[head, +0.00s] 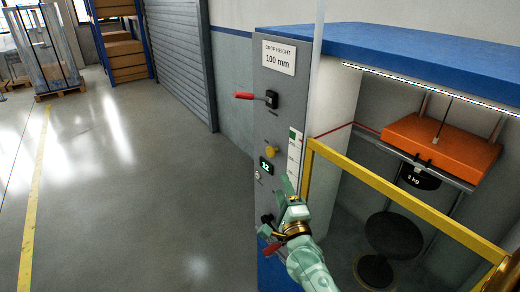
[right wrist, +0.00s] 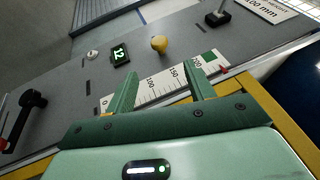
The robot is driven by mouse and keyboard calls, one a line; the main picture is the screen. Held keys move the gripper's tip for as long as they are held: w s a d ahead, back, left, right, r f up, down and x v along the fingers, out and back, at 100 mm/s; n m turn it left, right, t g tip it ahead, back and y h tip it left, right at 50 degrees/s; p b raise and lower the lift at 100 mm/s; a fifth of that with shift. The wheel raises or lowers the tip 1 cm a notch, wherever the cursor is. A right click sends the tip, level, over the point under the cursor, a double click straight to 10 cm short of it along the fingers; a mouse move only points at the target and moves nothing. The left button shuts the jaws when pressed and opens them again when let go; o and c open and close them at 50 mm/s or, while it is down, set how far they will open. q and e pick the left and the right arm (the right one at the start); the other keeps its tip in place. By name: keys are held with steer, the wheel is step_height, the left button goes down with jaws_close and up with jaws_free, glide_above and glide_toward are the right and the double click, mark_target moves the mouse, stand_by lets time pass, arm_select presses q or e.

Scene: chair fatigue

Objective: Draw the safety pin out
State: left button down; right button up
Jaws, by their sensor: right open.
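A yellow knob (head: 271,151) stands out from the grey control panel (head: 268,100); it also shows in the right wrist view (right wrist: 159,44). It is the most pin-like part I see, but no label confirms that it is the safety pin. My right gripper (head: 286,188) is in front of the lower panel, below and to the right of the knob. In the right wrist view its two green fingers (right wrist: 164,70) are apart with nothing held between them. The knob lies beyond the fingertips, not touching them. My left gripper is not in view.
A red-handled lever (head: 245,96) sticks out from the upper panel, and a second handle (head: 270,248) is low down.

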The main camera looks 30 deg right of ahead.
mark_target(271, 153)
steer(key=b+x, duration=0.1)
steer(key=x, duration=1.3)
steer(key=shift+w+b, duration=0.25)
steer(key=shift+b, duration=0.1)
jaws_close()
steer(key=a+p, duration=0.2)
steer(key=a, duration=0.5)
steer(key=shift+s+p, duration=0.3)
steer(key=shift+p, duration=0.05)
steer(key=shift+a+f, duration=0.1)
steer(key=shift+a, duration=0.1)
